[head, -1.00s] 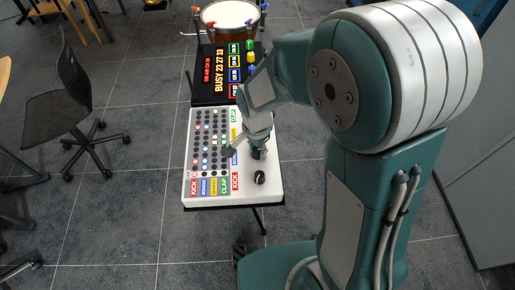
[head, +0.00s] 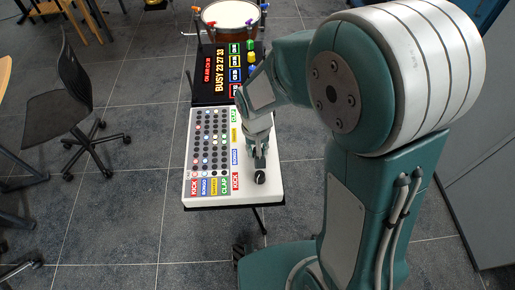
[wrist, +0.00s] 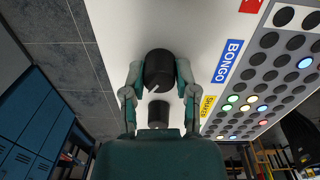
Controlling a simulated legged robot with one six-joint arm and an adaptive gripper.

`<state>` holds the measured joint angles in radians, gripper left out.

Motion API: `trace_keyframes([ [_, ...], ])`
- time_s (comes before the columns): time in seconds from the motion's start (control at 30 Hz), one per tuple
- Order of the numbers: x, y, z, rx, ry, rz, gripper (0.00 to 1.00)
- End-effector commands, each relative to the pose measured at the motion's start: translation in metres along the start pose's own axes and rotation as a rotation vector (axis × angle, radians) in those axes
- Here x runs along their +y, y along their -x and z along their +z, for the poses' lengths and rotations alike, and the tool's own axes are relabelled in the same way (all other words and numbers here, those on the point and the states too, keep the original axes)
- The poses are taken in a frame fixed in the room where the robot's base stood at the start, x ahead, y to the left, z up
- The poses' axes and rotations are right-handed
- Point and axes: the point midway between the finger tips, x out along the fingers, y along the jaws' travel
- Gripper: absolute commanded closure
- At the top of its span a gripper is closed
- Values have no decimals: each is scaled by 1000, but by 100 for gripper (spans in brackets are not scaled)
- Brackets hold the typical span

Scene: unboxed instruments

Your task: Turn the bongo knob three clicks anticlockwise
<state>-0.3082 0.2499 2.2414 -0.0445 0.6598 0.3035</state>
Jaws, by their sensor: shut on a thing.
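The bongo knob (wrist: 158,68) is a black cylinder with a pale line on its side, level with the blue BONGO label (wrist: 227,62) in the wrist view. My gripper (wrist: 158,75) has one finger on each side of it and is shut on it. In the head view my gripper (head: 258,158) points down at the right side of the white panel (head: 272,193) and mostly hides this knob. The blue BONGO label also shows in the head view (head: 235,158).
A black knob (head: 259,178) stands nearer, beside the red KICK label (head: 235,181). Another black knob (wrist: 158,113) is level with the SHAKER label (wrist: 207,107). Several small round buttons fill the panel's left side. A dark display (head: 210,75) and a drum (head: 230,20) are behind.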

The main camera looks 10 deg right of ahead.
Motion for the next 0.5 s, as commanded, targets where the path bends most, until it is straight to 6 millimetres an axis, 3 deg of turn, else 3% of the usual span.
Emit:
trace_keyframes([
  [0.5,-2,1,-2,21,434,-1,100],
])
